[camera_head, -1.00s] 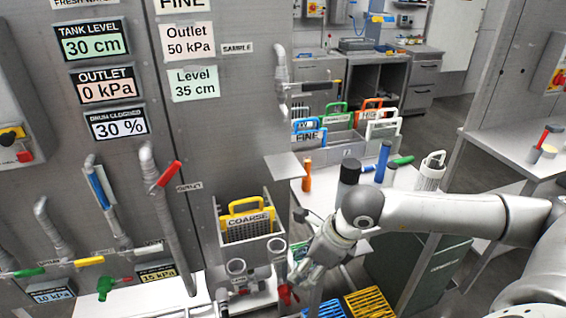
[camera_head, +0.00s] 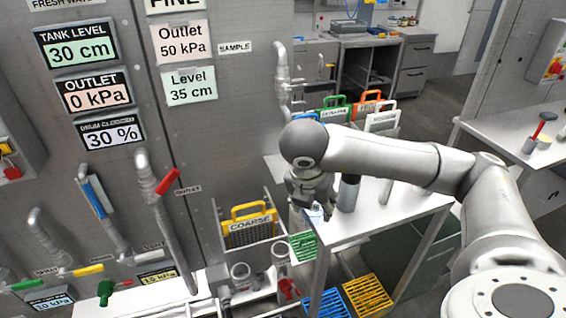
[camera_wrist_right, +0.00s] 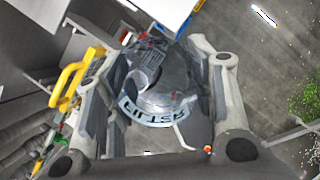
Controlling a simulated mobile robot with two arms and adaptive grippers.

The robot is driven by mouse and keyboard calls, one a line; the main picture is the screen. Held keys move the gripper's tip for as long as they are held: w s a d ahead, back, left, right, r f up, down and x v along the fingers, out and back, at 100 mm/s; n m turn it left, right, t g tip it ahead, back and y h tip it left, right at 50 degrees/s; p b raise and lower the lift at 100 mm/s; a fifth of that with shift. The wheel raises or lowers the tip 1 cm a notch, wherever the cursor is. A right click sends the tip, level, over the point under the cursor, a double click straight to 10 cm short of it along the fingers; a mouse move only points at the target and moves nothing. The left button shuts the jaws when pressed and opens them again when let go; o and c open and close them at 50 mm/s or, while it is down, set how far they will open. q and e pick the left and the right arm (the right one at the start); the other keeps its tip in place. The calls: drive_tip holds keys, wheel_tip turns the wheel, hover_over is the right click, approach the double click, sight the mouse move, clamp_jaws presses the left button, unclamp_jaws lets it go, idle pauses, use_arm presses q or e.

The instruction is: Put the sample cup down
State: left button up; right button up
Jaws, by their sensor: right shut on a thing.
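My right gripper (camera_head: 312,203) is shut on the sample cup (camera_head: 316,214), by the left end of the white bench. Only a small pale part of the cup shows below the fingers in the head view. In the right wrist view the cup (camera_wrist_right: 160,85) is grey and rounded, with a pale lettered band, and sits between the two fingers of the gripper (camera_wrist_right: 160,100). I cannot tell whether the cup touches the bench top. My left gripper is not in view.
The white bench (camera_head: 375,212) has a dark-topped cylinder (camera_head: 348,192) just right of the gripper. Colored-handled screens stand behind my arm. A bin holds the yellow-handled COARSE screen (camera_head: 250,225) at left. Yellow (camera_head: 367,296) and green grates lie low down.

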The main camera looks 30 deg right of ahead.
drive_tip(key=shift+w+d+r+m, duration=0.2)
drive_tip(key=shift+w+r+m, duration=0.2)
drive_tip(key=shift+m, duration=0.2)
drive_tip(key=w+d+p, duration=0.1)
drive_tip(key=w, duration=0.3)
drive_tip(key=w+d+p, duration=0.1)
drive_tip(key=w, duration=0.3)
drive_tip(key=w+d, duration=0.1)
drive_tip(key=w, duration=0.4)
drive_tip(key=shift+d+p, duration=0.1)
drive_tip(key=shift+p, duration=0.3)
drive_tip(key=w+p, duration=0.1)
drive_tip(key=w, duration=0.1)
drive_tip(key=w+d, duration=0.1)
drive_tip(key=w, duration=0.1)
drive_tip(key=shift+r+p, duration=0.1)
drive_tip(key=shift+p, duration=0.8)
drive_tip(key=shift+f, duration=0.25)
drive_tip(key=shift+s, duration=0.1)
drive_tip(key=o, duration=0.9)
drive_tip(key=shift+f, duration=0.1)
drive_tip(key=shift+o, duration=0.2)
